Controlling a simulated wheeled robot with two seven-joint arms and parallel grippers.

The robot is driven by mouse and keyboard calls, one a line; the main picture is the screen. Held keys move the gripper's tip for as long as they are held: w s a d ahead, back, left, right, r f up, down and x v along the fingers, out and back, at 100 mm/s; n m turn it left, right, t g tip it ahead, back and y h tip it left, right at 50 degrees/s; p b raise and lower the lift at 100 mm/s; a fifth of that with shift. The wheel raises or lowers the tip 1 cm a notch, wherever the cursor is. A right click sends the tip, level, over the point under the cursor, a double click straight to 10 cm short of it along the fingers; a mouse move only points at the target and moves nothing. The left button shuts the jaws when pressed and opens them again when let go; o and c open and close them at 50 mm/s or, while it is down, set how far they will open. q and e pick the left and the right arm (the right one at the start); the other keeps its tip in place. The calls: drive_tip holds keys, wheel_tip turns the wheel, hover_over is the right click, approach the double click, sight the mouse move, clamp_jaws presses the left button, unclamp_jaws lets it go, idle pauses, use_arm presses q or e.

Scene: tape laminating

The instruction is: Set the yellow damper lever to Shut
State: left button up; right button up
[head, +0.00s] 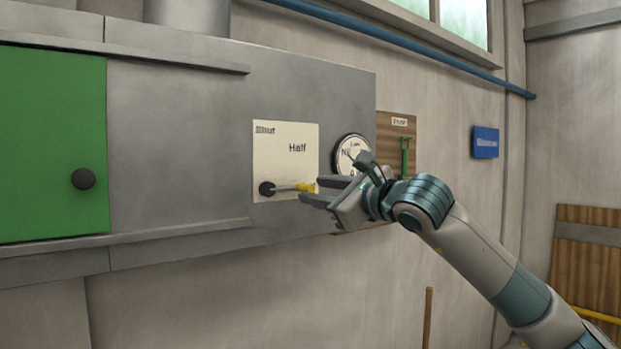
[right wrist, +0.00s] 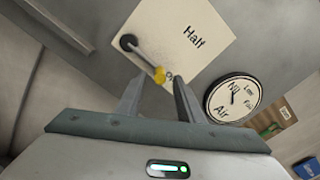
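The damper lever (head: 290,187) has a dark pivot at the lower left of a cream plate (head: 285,143) and a yellow tip. In the head view it points right, nearly level. The plate reads "Shut" at the top left and "Half" at the upper right; a label by the lever tip is mostly hidden. My right gripper (head: 309,190) is open at the yellow tip. In the right wrist view the yellow tip (right wrist: 159,75) shows between the two spread fingers, nearer the right one; I cannot tell whether they touch. My left gripper is not in view.
A round dial gauge (head: 350,152) sits right of the plate, partly behind my right gripper. A green door (head: 52,145) with a dark knob is at the left. A wooden board (head: 397,140) with a green handle and a blue box (head: 485,142) are farther right.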

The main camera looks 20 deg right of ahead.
sight(315, 189)
drive_tip(key=shift+p+x, duration=0.55)
drive_tip(key=shift+x, duration=1)
drive_tip(key=shift+c, duration=0.7)
clamp_jaws()
drive_tip(key=shift+d, duration=0.1)
